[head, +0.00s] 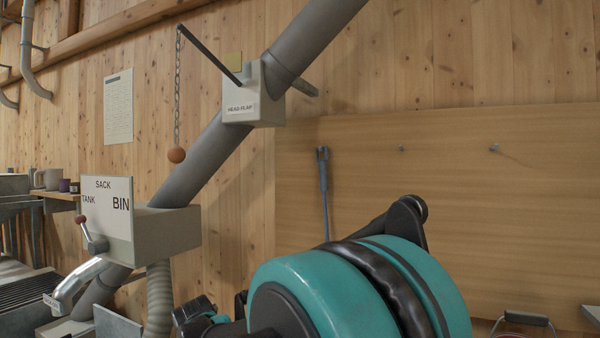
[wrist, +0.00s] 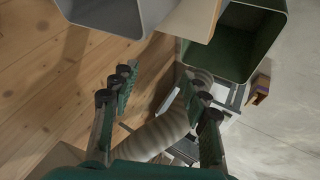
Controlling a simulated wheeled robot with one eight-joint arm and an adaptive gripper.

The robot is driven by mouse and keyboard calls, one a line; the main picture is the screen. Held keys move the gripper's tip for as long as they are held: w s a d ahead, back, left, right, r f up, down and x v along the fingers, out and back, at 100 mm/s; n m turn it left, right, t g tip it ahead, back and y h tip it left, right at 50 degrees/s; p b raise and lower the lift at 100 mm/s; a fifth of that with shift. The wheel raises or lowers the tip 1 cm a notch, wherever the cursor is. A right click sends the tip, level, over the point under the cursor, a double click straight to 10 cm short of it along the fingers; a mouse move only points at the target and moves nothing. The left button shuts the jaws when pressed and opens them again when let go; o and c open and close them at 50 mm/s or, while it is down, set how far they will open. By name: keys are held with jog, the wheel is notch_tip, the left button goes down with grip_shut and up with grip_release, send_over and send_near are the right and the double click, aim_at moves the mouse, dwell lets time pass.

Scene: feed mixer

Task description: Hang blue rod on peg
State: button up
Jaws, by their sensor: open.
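A slim blue-grey rod (head: 324,195) with a forked top hangs upright against the wooden board in the head view; its lower end is hidden behind my arm. Two small pegs stick out of the board to its right, a nearer one (head: 401,148) and a farther one (head: 495,148). My gripper (wrist: 158,105) is open in the wrist view, its green-padded fingers wide apart with nothing held between them. Only dark parts of it seem to show low in the head view. The rod is not visible in the wrist view.
A ribbed hose (wrist: 160,135) passes below my fingers. The sack/tank/bin box (head: 165,232), slanted pipe (head: 215,150) and hanging chain with ball (head: 176,155) stand left of the board (head: 450,220).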

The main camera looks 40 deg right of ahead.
jog(key=w+d+r+n+h, duration=0.1)
jog(key=d+r+n+h, duration=0.3)
jog(key=d+r, duration=0.55)
jog(key=n+h, duration=0.9)
jog(key=n, duration=0.7)
send_near(320, 169)
jog(key=x, duration=1.1)
jog(key=shift+d, duration=0.1)
jog(key=shift+c, duration=0.4)
grip_shut()
